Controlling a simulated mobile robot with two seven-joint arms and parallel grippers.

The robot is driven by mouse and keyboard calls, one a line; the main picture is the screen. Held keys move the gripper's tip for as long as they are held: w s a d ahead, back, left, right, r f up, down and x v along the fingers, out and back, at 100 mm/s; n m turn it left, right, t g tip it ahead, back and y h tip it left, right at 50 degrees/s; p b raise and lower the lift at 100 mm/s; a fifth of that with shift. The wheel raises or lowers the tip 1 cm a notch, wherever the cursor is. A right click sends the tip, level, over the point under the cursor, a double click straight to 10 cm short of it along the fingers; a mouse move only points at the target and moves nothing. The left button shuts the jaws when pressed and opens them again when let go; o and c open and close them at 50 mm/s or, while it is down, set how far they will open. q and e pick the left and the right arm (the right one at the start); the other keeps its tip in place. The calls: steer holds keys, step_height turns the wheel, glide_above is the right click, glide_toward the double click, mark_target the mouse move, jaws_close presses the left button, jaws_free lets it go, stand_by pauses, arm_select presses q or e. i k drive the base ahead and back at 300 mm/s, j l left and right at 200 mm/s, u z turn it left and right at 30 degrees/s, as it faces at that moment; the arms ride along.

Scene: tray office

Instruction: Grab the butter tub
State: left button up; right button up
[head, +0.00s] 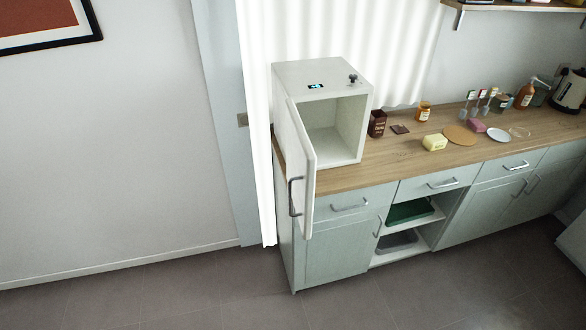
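A small pale yellow block-shaped item (435,142), which looks like the butter tub, sits on the wooden counter (375,176) near its front edge. It is right of the open white box-shaped cabinet (318,80). No label on it can be read at this size. Neither of my grippers is in view.
The white cabinet's door (303,165) hangs open past the counter's front edge. A dark brown container (377,123), an amber jar (424,111), a round tan disc (460,135), a pink item (477,125) and a white disc (498,134) surround the yellow item. The floor (190,295) is clear.

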mark_target(437, 141)
steer(key=i+l+u, duration=0.1)
steer(key=l, duration=0.25)
steer(key=i+l+u, duration=0.1)
steer(key=i+l, duration=0.15)
steer(key=l, duration=0.15)
steer(key=i+l+u, duration=0.1)
steer(key=l, duration=0.3)
steer(key=i+l+u, duration=0.1)
steer(key=l, duration=0.3)
steer(key=i+l+u, duration=0.1)
steer(key=i+l, duration=0.15)
steer(key=l, duration=0.15)
steer(key=i+l+u, duration=0.1)
steer(key=l, duration=0.35)
steer(key=i+l+u, duration=0.1)
steer(key=l, duration=0.3)
steer(key=i+l+u, duration=0.1)
steer(key=l, duration=0.35)
